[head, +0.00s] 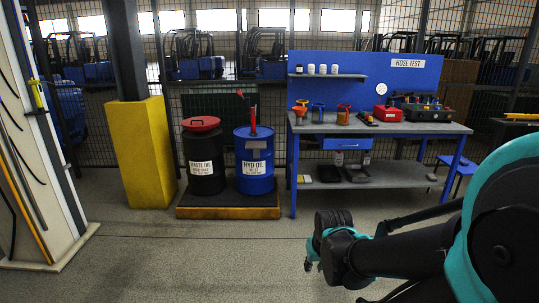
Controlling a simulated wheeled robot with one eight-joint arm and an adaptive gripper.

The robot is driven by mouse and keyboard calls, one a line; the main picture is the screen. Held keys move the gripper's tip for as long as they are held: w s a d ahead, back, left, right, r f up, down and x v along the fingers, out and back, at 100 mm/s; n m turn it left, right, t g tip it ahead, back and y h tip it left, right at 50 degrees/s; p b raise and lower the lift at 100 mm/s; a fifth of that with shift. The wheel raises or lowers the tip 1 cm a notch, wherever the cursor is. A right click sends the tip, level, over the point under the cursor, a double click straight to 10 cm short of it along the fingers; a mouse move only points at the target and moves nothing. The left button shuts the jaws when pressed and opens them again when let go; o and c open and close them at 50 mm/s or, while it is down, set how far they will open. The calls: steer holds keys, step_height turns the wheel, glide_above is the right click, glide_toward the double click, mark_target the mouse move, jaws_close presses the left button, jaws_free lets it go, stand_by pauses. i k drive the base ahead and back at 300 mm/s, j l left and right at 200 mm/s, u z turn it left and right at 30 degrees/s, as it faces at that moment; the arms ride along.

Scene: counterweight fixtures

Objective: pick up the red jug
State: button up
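On the workbench (450,128) stand small jug-like vessels near its left end. One is orange-red (300,110) at the left edge, one is blue (318,113), and one is red-orange with a wide red top (343,115). They are too small to tell surely which is the red jug. All appear upright, with nothing touching them from my arm. My arm reaches in from the lower right, and its end, my gripper (311,258), is low in front of the bench, well apart from the vessels. Its fingers cannot be made out clearly.
A red box (388,114) and a dark case (427,112) with coloured parts sit further right on the bench. Small white-capped jars stand on the shelf (345,76). Black (204,160) and blue (254,165) drums stand left, beside a yellow pillar (146,155). Floor before the bench is clear.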

mark_target(342, 115)
steer(key=i, duration=1.9)
